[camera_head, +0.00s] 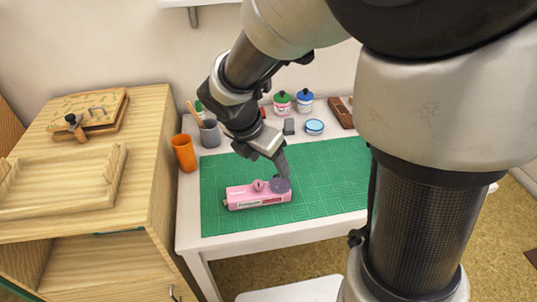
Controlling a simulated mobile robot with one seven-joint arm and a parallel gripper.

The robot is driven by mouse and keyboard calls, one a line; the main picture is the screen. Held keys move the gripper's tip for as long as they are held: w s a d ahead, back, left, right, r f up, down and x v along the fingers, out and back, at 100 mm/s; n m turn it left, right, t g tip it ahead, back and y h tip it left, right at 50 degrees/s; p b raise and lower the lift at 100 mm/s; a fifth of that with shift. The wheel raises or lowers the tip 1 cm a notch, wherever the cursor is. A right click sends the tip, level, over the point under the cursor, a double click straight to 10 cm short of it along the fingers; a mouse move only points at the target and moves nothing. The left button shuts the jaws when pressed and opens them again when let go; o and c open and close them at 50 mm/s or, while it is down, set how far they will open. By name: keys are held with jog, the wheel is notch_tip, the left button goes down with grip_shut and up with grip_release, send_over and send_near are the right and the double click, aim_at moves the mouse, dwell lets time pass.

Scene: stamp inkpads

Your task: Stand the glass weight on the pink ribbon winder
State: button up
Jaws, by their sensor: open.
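The pink ribbon winder (240,199) lies on the green cutting mat, with a small pink round part on its top. A grey-violet round piece (279,185) is at the winder's right end and appears to rest on top of it; it may be the glass weight, but it is too small to be sure. My gripper (281,172) points down right above this piece, at or very near it. The jaws are open, though the fingers are small and partly merge with the piece. I cannot tell whether they touch it.
The green mat (330,185) is clear right of the winder. Behind stand an orange cup (184,153), a grey cup (210,133), lidded jars (282,103), a light blue round tin (314,127) and a brown block (341,112). A wooden cabinet (150,120) borders the table's left side.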

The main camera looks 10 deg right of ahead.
jog(key=s+d+r+m+t+y, duration=0.1)
jog(key=s+d+r+m, duration=0.1)
jog(key=s+r+m, duration=0.5)
jog(key=s+d+r+m+t+y, duration=0.1)
jog(key=s+r+m, duration=0.5)
jog(key=m, duration=1.3)
jog(key=shift+s+d+r+t+y, duration=0.4)
jog(key=shift+s+d+y, duration=0.25)
jog(key=shift+s+y, duration=0.25)
jog(key=shift+s, duration=0.1)
notch_tip(320, 180, up, 18)
jog(key=p, duration=1.7)
jog(key=shift+f+p, duration=0.2)
jog(key=shift+p, duration=0.15)
jog(key=shift+a, duration=0.1)
